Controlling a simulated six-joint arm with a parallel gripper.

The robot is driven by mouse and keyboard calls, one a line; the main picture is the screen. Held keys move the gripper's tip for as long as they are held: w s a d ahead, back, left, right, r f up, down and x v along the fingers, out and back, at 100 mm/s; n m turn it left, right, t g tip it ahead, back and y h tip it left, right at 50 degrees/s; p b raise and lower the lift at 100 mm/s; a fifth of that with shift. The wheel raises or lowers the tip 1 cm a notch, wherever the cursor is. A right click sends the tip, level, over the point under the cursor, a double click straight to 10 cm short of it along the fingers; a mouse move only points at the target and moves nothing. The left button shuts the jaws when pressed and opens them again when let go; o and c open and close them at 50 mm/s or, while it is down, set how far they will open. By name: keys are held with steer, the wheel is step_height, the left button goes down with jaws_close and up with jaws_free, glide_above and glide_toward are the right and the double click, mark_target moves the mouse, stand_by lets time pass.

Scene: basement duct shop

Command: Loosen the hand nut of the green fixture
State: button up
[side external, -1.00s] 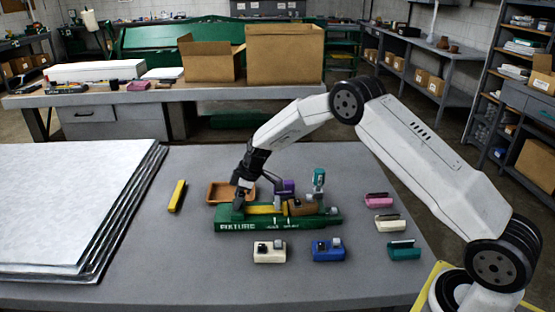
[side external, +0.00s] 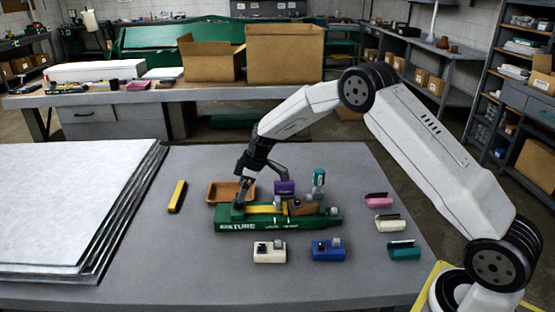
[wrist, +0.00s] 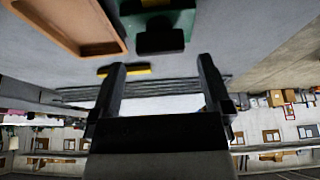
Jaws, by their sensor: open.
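The green fixture (side external: 280,224) lies on the grey table, with a yellow strip and several small parts along its top. In the wrist view its green end (wrist: 172,16) is at the top, with a black block (wrist: 160,38) on it; I cannot tell if this is the hand nut. My gripper (side external: 241,200) is over the left end of the fixture in the side view, pointing down and tilted. In the wrist view my gripper (wrist: 160,62) has its two fingers wide apart with nothing between them. The block shows beyond the fingertips. The hand nut is not clearly seen in the side view.
An orange-brown tray (side external: 218,191) sits just behind the fixture's left end. A yellow bar (side external: 178,196) lies to the left, near stacked sheets (side external: 70,205). Cream (side external: 269,252) and blue (side external: 328,250) blocks stand in front; pink, white and teal pieces are to the right.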

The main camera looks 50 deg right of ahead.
steer(key=v, duration=0.4)
steer(key=shift+s+r, duration=0.1)
steer(key=shift+s, duration=0.15)
steer(key=s+a+r+m+h, duration=0.1)
steer(key=s+m, duration=0.3)
steer(key=s, duration=1.1)
steer(key=s+a+r+m+h, duration=0.1)
steer(key=s+m, duration=0.4)
steer(key=s, duration=1)
steer(key=shift+a+h, duration=0.6)
steer(key=shift+a, duration=0.1)
